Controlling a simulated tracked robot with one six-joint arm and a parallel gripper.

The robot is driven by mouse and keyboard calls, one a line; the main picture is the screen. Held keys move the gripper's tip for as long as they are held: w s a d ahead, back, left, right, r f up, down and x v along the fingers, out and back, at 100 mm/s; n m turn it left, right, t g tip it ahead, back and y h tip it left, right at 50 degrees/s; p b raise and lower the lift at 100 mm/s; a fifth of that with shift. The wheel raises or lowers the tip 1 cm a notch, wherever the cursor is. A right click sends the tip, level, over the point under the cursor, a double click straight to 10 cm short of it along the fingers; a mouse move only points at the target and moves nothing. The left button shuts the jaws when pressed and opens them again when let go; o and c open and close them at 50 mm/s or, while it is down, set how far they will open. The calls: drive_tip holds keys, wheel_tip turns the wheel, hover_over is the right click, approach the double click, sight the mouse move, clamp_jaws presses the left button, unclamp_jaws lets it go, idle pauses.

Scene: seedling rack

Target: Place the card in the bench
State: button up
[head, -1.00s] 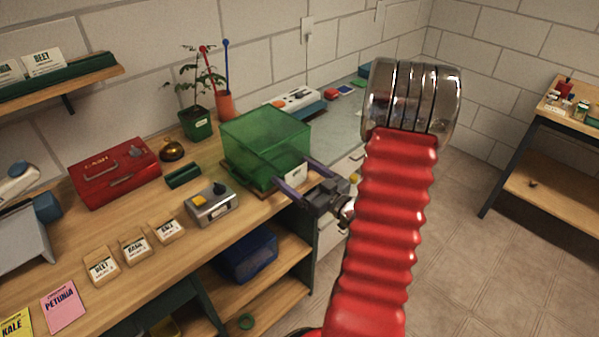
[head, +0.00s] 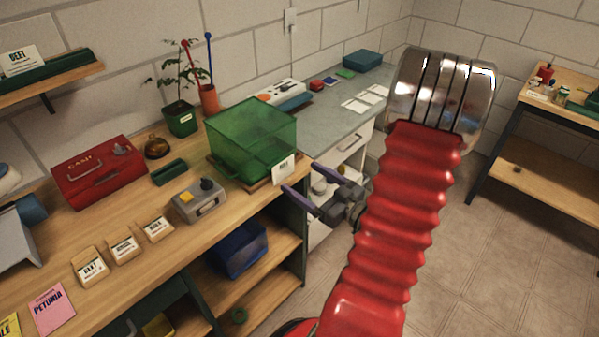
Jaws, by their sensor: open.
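A small white card (head: 283,168) with dark lettering stands roughly upright at the front right corner of the green translucent box (head: 250,135). I cannot tell what holds its lower edge. The wooden bench (head: 140,235) carries the box on a thin wooden base. My gripper (head: 299,177) is open and empty, its two purple-grey fingers spread and pointing at the card from the right. The fingertips appear just clear of the card. Another white card (head: 22,60) stands in a green holder on the wall shelf.
A grey and yellow device (head: 199,201), seed packets (head: 123,248), a red cash box (head: 100,172) and a potted plant (head: 181,118) stand on the bench. A grey counter (head: 335,118) adjoins behind. Open floor (head: 465,250) lies to the right.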

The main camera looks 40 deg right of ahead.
drive_tip(key=shift+s, duration=1.7)
drive_tip(key=shift+w+d, duration=0.1)
drive_tip(key=shift+w, duration=0.05)
drive_tip(key=w+d+g+h, duration=0.4)
drive_tip(key=w+g, duration=0.2)
drive_tip(key=s+a+r+g+y, duration=0.1)
drive_tip(key=s+a+r+g, duration=0.1)
drive_tip(key=a, duration=0.9)
drive_tip(key=s+a+r+g+y, duration=0.1)
drive_tip(key=s+a+r, duration=0.4)
drive_tip(key=a, duration=0.7)
drive_tip(key=s+a+r+g+y, duration=0.1)
drive_tip(key=s+a+r+g, duration=0.2)
drive_tip(key=a, duration=0.9)
wheel_tip(320, 180, up, 3)
drive_tip(key=shift+s, duration=0.35)
